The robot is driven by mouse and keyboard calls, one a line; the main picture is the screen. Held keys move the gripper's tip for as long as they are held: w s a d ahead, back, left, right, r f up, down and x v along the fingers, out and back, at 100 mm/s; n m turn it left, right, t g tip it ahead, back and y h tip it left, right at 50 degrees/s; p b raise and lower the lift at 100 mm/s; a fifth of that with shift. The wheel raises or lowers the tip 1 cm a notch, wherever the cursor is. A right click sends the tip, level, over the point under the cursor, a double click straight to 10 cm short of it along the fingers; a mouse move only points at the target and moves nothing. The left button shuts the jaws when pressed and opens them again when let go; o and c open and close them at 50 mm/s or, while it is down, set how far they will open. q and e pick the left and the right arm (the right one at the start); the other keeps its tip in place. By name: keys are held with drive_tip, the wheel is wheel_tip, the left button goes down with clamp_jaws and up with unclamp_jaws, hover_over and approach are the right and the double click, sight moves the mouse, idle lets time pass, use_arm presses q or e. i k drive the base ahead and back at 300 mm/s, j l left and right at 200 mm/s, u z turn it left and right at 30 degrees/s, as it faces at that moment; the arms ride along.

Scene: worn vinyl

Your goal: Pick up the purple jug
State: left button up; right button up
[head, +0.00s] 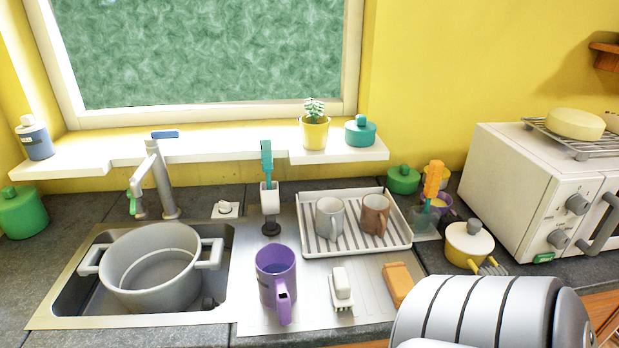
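The purple jug (276,262) stands upright on the metal drainboard, right of the sink basin and in front of the dish rack. Its mouth is open at the top and its handle faces the front edge of the counter. Nothing touches the jug. Neither of my grippers shows in the head view, so I cannot see whether they are open or shut.
A large grey pot (152,291) sits in the sink to the left. A white brush (341,286) and an orange sponge (397,283) lie right of the jug. A white dish rack (403,231) holds two mugs. A rounded grey banded form blocks the lower right.

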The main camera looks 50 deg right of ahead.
sight(276, 264)
drive_tip(key=z, duration=1.3)
drive_tip(key=u, duration=1.65)
drive_tip(key=z, duration=1.2)
